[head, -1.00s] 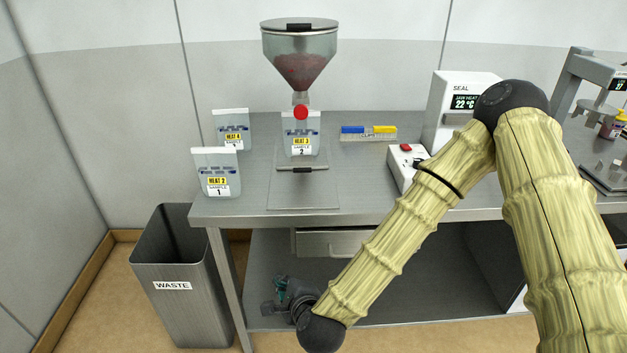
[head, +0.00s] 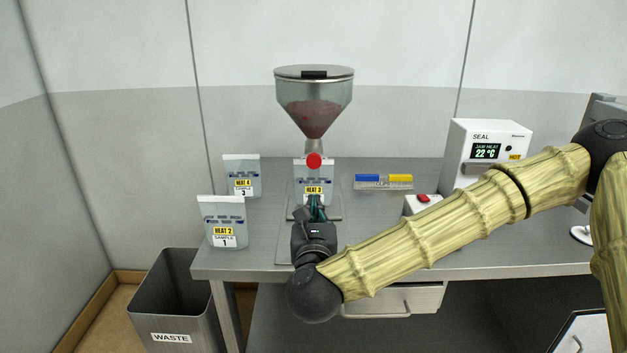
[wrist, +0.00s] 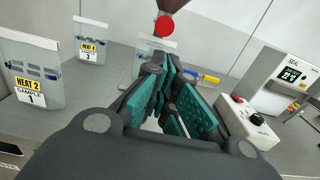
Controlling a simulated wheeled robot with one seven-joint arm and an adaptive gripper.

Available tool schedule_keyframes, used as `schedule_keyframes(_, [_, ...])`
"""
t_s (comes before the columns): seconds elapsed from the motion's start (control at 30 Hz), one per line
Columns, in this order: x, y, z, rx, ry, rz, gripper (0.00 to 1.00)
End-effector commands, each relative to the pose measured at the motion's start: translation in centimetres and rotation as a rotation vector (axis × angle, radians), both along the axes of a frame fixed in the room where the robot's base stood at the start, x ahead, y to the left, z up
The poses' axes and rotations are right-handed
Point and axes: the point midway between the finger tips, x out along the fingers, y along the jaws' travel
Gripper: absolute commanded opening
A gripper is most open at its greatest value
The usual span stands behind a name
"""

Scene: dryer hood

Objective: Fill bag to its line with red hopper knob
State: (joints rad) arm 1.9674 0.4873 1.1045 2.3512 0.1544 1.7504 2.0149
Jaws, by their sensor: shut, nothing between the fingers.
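The red hopper knob (head: 314,160) sits at the outlet below the steel funnel hopper (head: 315,100), which holds reddish material. The knob also shows in the wrist view (wrist: 164,26). A clear bag (head: 313,175) labelled HEAT 3 stands under the outlet, its lower part hidden behind my gripper; its fill line and fill level cannot be made out. My gripper (head: 316,208) is in front of the bag and below the knob, apart from the knob. Its teal-padded fingers (wrist: 172,95) are shut and empty.
Bags HEAT 4 (head: 241,178) and HEAT 2 (head: 222,222) stand to the left. A clip tray (head: 383,182), a box with a red button (head: 423,199) and the SEAL machine (head: 482,155) are to the right. A waste bin (head: 172,300) stands below left.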

Motion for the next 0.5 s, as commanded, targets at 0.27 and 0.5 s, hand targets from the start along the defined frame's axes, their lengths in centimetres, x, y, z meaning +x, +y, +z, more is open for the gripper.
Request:
schedule_keyframes(0.27, [0.5,-0.1,0.1,-0.002,0.0,-0.002,0.0])
schedule_keyframes(0.5, [3.7,0.0,0.2,-0.004,0.0,-0.001,0.0])
